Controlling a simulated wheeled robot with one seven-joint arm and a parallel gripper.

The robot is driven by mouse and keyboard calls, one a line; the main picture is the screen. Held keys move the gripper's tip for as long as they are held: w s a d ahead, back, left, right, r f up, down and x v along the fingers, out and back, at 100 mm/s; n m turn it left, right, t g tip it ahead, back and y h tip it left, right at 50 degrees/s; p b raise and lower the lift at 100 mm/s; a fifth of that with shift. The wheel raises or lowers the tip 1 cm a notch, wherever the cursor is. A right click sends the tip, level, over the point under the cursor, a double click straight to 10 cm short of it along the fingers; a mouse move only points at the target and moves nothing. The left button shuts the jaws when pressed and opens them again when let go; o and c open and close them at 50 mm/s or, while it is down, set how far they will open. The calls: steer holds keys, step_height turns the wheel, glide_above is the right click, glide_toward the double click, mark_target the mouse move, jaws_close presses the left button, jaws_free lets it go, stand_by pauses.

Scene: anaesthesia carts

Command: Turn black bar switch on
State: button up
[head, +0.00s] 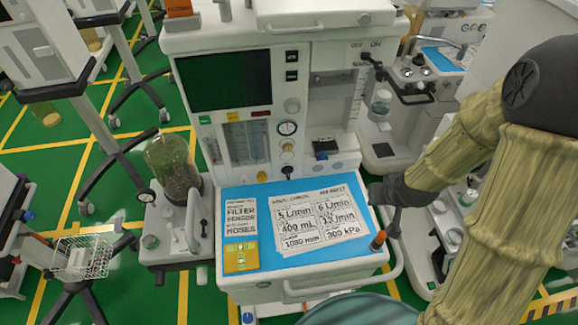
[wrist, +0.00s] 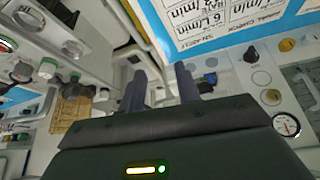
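The black bar switch (head: 372,59) appears as a small dark bar beside the "ON" lettering at the upper right of the central cart's front panel. Its exact position is too small to read. I cannot make it out in the wrist view. My gripper (head: 376,194) is at the right edge of the cart's blue work surface, lower and nearer than the switch and well apart from it. In the wrist view, my gripper (wrist: 161,84) has its two dark fingers spread with nothing between them.
The central cart's blue worktop (head: 300,255) carries printed cards and a yellow device (head: 241,257). A white rail handle (head: 340,287) curves round its front right. An orange-topped item (head: 378,240) stands at its right corner. Another cart (head: 420,75) stands close behind on the right.

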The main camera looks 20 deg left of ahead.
steer(key=w+a+f+n+t+y+p, duration=0.1)
steer(key=a+f+n+t+y+p, duration=0.25)
steer(key=a+p, duration=0.8)
steer(key=s+a+f+m+t+y+p, duration=0.1)
steer(key=s+a+m+t+p, duration=0.1)
steer(key=s+a, duration=0.6)
steer(key=shift+a+f+t+p, duration=0.35)
steer(key=shift+t+p, duration=0.2)
steer(key=shift+p, duration=0.25)
steer(key=shift+w, duration=0.1)
